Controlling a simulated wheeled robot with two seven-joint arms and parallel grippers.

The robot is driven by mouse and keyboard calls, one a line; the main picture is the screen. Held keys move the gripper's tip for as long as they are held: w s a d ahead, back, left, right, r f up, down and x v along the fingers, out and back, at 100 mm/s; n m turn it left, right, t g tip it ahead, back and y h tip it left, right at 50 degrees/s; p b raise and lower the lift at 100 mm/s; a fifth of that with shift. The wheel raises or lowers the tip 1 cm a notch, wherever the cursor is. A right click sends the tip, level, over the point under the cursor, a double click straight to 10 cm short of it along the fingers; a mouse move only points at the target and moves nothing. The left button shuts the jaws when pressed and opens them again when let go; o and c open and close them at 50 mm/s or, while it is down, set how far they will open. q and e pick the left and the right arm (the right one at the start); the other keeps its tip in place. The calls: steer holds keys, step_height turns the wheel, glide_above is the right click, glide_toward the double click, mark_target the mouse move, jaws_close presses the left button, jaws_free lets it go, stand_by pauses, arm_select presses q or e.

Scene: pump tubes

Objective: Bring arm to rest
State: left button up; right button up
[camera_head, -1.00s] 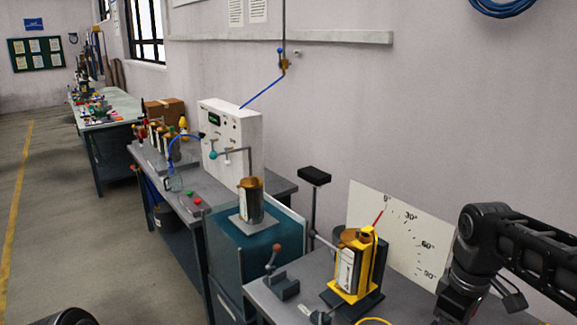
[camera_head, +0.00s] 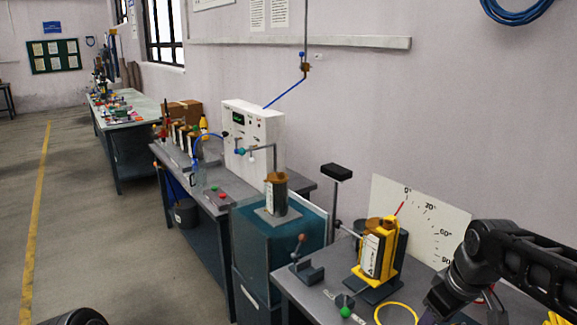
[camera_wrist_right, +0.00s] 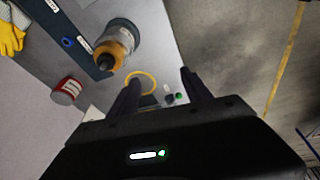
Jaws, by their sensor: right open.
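My right arm (camera_head: 520,265) comes in from the right edge in the head view, bent down over the near right bench. Its gripper is cut off or hidden there. In the right wrist view my right gripper (camera_wrist_right: 158,88) has its two dark fingers apart, with nothing held between them. A yellow ring (camera_wrist_right: 141,82) on the bench surface shows behind the fingers, and an amber and grey bottle-like thing (camera_wrist_right: 116,45) stands past them. My left gripper is in neither view.
The near bench holds a yellow stand with a canister (camera_head: 379,250), a yellow ring (camera_head: 396,313), a small clamp (camera_head: 306,268) and a white angle board (camera_head: 420,220). A teal cabinet (camera_head: 275,240) and white panel (camera_head: 252,130) stand beyond. The floor at left (camera_head: 110,240) is clear.

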steer(key=w+a+f+m+t+y, duration=0.25)
steer(key=w+a+f, duration=0.25)
steer(key=a+f, duration=0.5)
steer(key=s+a+f+m, duration=0.1)
steer(key=s+a+f, duration=0.1)
steer(key=f, duration=0.5)
steer(key=s+a+f+m, duration=0.1)
steer(key=a+f+m, duration=0.1)
steer(key=f, duration=0.5)
steer(key=s+a+f+g, duration=0.2)
steer(key=s+a+f, duration=0.2)
steer(key=s+f, duration=0.4)
steer(key=s+a+f+m+g+y, duration=0.1)
steer(key=s+a+f+g, duration=0.2)
steer(key=s+f, duration=0.5)
steer(key=s+a, duration=0.1)
steer(key=s, duration=0.6)
steer(key=shift+a, duration=0.35)
steer(key=shift+m, duration=0.25)
